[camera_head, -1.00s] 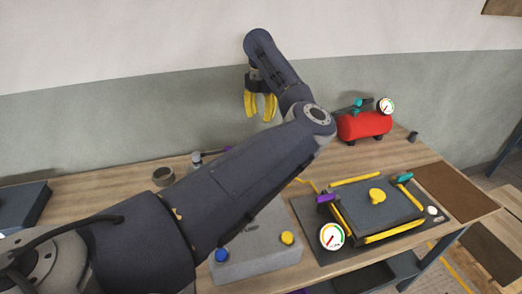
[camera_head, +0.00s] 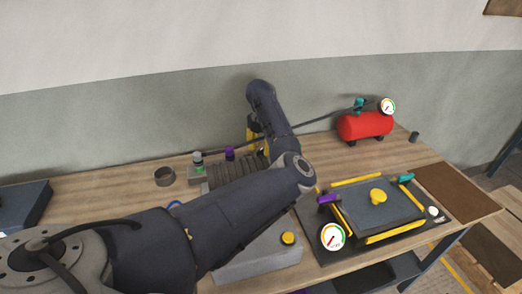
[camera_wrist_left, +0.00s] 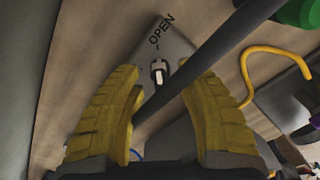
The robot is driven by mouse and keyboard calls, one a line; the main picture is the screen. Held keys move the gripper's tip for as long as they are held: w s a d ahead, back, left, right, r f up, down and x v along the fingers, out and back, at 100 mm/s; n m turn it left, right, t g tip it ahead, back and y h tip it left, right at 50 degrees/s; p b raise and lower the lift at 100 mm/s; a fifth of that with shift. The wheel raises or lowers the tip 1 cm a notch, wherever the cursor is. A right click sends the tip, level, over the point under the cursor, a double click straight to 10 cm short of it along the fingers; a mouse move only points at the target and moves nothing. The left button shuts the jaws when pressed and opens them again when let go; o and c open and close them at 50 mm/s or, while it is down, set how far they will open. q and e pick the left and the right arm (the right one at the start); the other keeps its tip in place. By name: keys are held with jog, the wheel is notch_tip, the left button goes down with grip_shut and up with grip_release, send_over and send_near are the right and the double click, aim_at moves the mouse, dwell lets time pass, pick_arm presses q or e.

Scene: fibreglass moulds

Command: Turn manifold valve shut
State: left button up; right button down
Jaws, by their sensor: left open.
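My left gripper (camera_head: 252,135) is partly hidden behind its own dark arm above the back of the bench. Its yellow fingers are open in the left wrist view (camera_wrist_left: 165,120). Between and beyond the fingers lies a grey plate (camera_wrist_left: 178,45) marked "OPEN", with a small metal stem (camera_wrist_left: 158,70) on it. A dark bar (camera_wrist_left: 205,62) crosses diagonally between the fingertips; I cannot tell whether it touches them. I cannot tell which part is the manifold valve.
A red tank (camera_head: 365,126) with a gauge (camera_head: 387,105) stands at the back right. A framed mould (camera_head: 385,206) with yellow strips, a purple handle (camera_head: 328,199) and a gauge (camera_head: 332,236) lies at right. A grey box with a yellow button (camera_head: 288,238) sits in front.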

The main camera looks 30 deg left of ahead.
pick_arm(q)
jog(key=shift+f, duration=0.4)
jog(key=shift+o, duration=0.2)
grip_shut()
